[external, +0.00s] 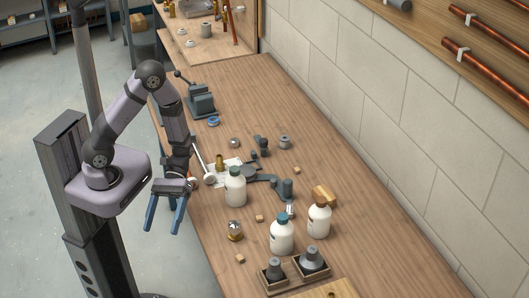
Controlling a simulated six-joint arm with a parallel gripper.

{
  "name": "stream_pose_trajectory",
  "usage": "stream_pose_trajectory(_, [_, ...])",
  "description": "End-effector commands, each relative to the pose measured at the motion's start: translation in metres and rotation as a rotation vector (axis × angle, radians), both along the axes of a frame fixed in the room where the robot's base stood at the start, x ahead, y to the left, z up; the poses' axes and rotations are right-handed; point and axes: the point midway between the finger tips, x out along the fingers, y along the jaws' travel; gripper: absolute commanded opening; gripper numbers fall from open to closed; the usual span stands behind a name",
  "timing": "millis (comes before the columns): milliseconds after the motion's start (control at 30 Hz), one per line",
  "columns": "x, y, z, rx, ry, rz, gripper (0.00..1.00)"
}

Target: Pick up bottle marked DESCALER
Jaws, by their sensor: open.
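Three white bottles stand upright on the wooden bench. One has a grey-green cap (235,187) and is nearest my gripper. One has a blue-teal cap (282,236) and stands nearer the front.
Dark grey fittings (286,189) lie right of the grey-capped bottle. A brass-coloured part (235,230) and small wooden blocks lie near the bottles. Trays with dark cones (311,261) stand in front. A vise (201,101) is further back. The right side of the bench is clear.

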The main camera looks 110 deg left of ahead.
Motion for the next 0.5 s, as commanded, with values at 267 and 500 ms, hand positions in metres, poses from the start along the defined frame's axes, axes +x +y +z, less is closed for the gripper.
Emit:
stream_pose_trajectory(267, [0.062,0.112,0.002,-0.385,-0.044,0.811,0.78])
stream_pose_trajectory(500, [0.04,0.208,-0.015,-0.537,-0.147,1.323,0.78])
